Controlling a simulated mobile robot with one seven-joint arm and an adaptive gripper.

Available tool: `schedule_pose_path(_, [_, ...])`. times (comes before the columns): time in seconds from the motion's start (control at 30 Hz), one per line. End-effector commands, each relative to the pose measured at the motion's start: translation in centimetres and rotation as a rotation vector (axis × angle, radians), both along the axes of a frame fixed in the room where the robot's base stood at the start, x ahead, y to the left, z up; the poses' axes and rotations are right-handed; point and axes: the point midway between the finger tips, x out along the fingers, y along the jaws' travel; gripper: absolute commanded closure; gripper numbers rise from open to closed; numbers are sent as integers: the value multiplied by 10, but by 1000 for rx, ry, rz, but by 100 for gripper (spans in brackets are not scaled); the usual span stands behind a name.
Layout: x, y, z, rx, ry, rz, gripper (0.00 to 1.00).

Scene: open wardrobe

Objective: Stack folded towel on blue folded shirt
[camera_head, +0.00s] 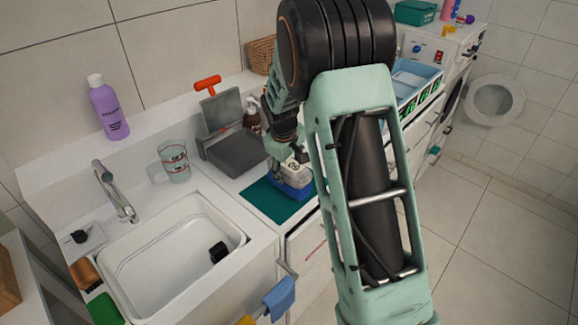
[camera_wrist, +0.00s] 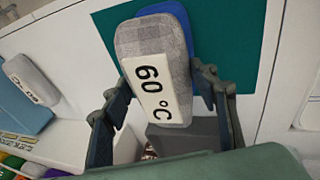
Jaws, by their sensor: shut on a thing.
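The folded towel (camera_wrist: 153,38) is grey checked cloth with a white label reading "60 °C". My gripper (camera_wrist: 160,92) is shut on it, one finger on each side of the label end. In the head view the towel (camera_head: 297,168) is small and partly hidden by my gripper (camera_head: 287,152) and arm. The blue folded shirt (camera_head: 292,190) lies directly below the towel, on a teal mat (camera_head: 262,203). In the wrist view only an edge of the blue shirt (camera_wrist: 184,14) shows past the towel. I cannot tell whether towel and shirt touch.
A grey box-like stand (camera_head: 238,150) with a red handle and a brown bottle (camera_head: 252,115) stand behind the mat. A glass (camera_head: 174,160), purple bottle (camera_head: 108,106) and sink (camera_head: 165,255) are left. A blue tray (camera_head: 415,85) is behind my arm. Bare floor lies right.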

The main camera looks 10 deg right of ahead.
Motion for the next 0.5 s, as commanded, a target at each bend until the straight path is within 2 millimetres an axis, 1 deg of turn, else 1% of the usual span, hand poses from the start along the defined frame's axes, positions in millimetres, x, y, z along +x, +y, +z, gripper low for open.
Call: schedule_pose_path(0.5, [0, 0, -3, 0, 0, 0, 71])
